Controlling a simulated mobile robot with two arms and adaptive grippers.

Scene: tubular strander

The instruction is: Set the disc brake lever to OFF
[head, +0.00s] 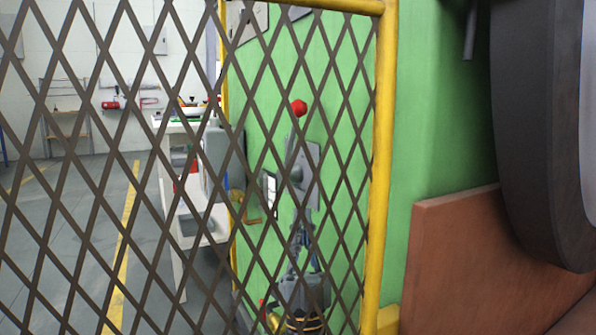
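A lever with a red ball knob (299,107) stands out from a grey plate (311,160) on the green machine panel (340,215). It looks like the disc brake lever. The knob is above the plate's hub, so the lever points roughly upward. I see it through a diamond mesh guard (101,160), which partly covers the lever and plate. No ON or OFF marking is readable. Neither of my grippers shows in the head view.
The guard's yellow frame post (381,160) stands right of the lever. A brown-red panel (480,265) and a large dark ring (535,130) fill the right side. Below the lever is grey equipment (303,292). Behind the mesh at left are a white bench (190,245) and open grey floor.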

